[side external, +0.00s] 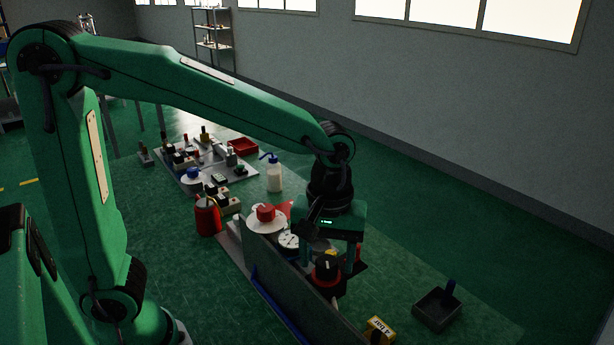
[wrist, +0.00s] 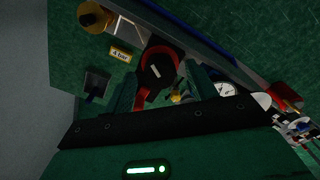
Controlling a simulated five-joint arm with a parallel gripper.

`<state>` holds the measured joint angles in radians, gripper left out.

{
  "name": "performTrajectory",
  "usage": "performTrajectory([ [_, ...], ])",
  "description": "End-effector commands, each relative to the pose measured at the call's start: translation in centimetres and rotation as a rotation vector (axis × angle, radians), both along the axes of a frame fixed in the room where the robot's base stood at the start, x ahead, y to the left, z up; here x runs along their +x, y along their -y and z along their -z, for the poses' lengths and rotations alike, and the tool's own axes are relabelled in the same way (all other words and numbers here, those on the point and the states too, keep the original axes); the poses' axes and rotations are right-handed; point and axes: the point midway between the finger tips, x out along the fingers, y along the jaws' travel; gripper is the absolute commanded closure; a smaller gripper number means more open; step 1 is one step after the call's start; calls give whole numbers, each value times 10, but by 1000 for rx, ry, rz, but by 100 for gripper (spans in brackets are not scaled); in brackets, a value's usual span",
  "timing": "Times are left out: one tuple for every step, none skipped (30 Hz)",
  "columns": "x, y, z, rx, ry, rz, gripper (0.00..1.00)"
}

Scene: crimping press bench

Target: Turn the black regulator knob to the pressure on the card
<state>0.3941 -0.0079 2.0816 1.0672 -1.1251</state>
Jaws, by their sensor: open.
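The black regulator knob (side external: 326,267) sits on a red ring at the bench panel. In the wrist view the knob (wrist: 163,64) shows a pale mark on its face. My gripper (side external: 330,260) is open, with one green finger on each side of the knob; I cannot tell whether they touch it. It also shows in the wrist view (wrist: 162,80). The yellow-framed card (side external: 379,329) reads "4 bar", also in the wrist view (wrist: 121,55). A white round gauge (side external: 289,241) is beside the knob, also in the wrist view (wrist: 226,89); its reading is too small to tell.
A grey panel (side external: 300,290) stands along the knob's near side. A dark tray (side external: 436,308) with a blue-handled item lies to the right. A white bottle (side external: 275,176), a red can (side external: 207,217) and a red knob (side external: 265,212) on a pale disc stand behind to the left.

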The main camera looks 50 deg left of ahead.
Motion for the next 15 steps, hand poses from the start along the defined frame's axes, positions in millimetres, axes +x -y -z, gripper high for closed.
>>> performTrajectory([
  [0, 0, -4, -1, 2, 0, 43],
  [0, 0, -6, -1, 2, 0, 43],
  [0, 0, -9, -1, 2, 0, 43],
  [0, 0, -11, -1, 2, 0, 43],
  [0, 0, -13, 0, 1, 0, 43],
  [0, 0, -16, -1, 1, 0, 43],
  [0, 0, -18, 0, 1, 0, 43],
  [0, 0, -20, -1, 2, 0, 43],
  [0, 0, -23, 0, 1, 0, 43],
  [0, 0, -25, -1, 1, 0, 43],
  [0, 0, -27, 0, 0, 0, 43],
  [0, 0, -30, 0, 1, 0, 43],
  [0, 0, -32, -1, 2, 0, 43],
  [0, 0, -34, -1, 2, 0, 43],
  [0, 0, -37, 0, 1, 0, 43],
])
